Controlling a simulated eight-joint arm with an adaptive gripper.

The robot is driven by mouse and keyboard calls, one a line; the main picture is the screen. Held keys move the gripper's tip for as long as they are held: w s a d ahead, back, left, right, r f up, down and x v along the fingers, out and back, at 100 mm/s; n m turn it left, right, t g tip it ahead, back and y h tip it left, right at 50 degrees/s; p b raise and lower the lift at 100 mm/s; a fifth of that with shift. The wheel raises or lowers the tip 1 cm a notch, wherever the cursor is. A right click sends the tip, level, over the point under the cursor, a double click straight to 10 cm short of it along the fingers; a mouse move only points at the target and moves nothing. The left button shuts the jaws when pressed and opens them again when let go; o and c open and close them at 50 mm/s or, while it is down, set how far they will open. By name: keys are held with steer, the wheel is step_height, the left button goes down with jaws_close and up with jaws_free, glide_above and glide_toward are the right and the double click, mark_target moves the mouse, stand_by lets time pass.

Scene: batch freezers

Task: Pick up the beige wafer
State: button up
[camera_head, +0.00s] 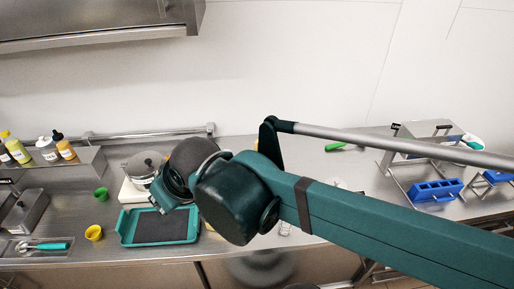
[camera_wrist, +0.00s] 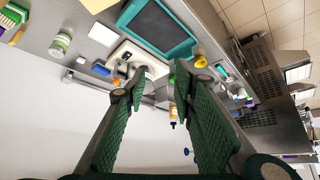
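A small flat pale-cream square (camera_wrist: 103,34) lies on the steel counter beside the teal tray in the wrist view. It may be the beige wafer, but I cannot tell for sure. In the head view I cannot make it out; my arm covers part of the counter there. My gripper (camera_wrist: 158,78) is open, its two green fingers apart with nothing held between them. In the head view my gripper (camera_head: 160,196) hangs over the back of the teal tray (camera_head: 124,230). In the wrist view the cream square is beyond the left fingertip, apart from it.
The teal tray with a dark inside also shows in the wrist view (camera_wrist: 192,47). A white scale (camera_head: 130,191) with a metal pot stands behind it. A yellow cup (camera_head: 94,233) and green cup (camera_head: 101,194) stand left. Bottles (camera_head: 64,147) line a shelf; a blue rack (camera_head: 434,190) stands right.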

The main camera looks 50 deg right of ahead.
steer(key=w+d+m+g+h+b, duration=0.15)
steer(key=w+d+m, duration=0.25)
steer(key=w+d, duration=0.8)
steer(key=m+g+h+b, duration=0.2)
steer(key=m+g+h, duration=0.15)
steer(key=m, duration=0.75)
glide_toward(257, 141)
step_height(257, 141, down, 2)
steer(key=d+y, duration=0.1)
steer(key=shift+w+d+g, duration=0.2)
steer(key=shift+w+g, duration=0.2)
steer(key=shift+f, duration=0.15)
steer(key=shift+x, duration=1.25)
